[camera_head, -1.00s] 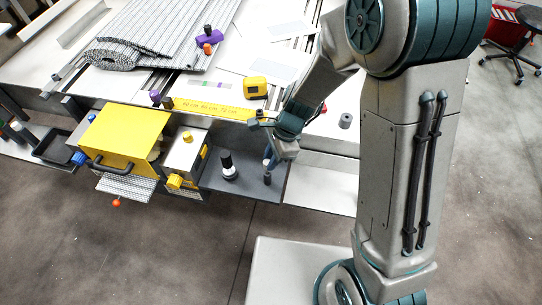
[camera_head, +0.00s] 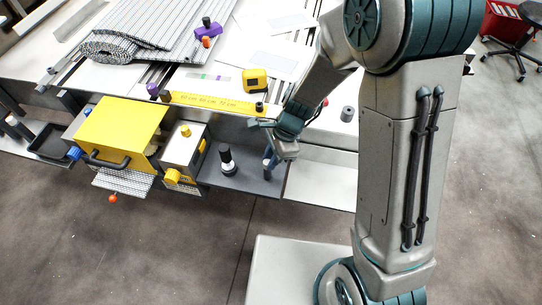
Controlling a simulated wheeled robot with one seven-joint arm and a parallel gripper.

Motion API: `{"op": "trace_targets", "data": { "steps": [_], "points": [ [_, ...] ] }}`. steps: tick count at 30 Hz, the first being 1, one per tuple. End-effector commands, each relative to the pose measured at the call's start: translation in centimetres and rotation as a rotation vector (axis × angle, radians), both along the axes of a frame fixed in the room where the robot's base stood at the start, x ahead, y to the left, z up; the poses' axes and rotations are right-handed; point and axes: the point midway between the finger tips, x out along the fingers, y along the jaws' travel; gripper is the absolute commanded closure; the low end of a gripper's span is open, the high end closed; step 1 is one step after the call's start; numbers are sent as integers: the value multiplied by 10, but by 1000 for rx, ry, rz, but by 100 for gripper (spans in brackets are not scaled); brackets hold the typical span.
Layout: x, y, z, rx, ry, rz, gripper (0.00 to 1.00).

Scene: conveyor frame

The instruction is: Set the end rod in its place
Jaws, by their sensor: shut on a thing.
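My gripper (camera_head: 269,162) points down over the right end of the grey shelf at the table's front edge. It is shut on a small dark upright piece (camera_head: 267,174), likely the end rod, which shows just below the fingers. Its upper part is hidden by the fingers, and I cannot tell whether its lower end touches the shelf. The grey slatted belt (camera_head: 150,35) lies on the table at the upper left, with its near end rolled up.
A black-and-white bottle-like piece (camera_head: 226,160) stands on the shelf just left of my gripper. Further left are a grey box with yellow knobs (camera_head: 183,150) and a yellow case (camera_head: 122,128). A yellow ruler strip (camera_head: 215,103), tape measure (camera_head: 255,80) and grey cylinder (camera_head: 347,114) are behind.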

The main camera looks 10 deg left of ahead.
Motion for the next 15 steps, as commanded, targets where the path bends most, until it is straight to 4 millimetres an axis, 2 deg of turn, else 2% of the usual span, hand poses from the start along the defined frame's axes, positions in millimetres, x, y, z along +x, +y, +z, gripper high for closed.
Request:
{"op": "trace_targets", "data": {
  "steps": [6,7,9,15],
  "points": [
    [0,0,-4,0,0,0,100],
    [0,0,-4,0,0,0,75],
    [0,0,-4,0,0,0,56],
    [0,0,-4,0,0,0,55]
  ]
}}
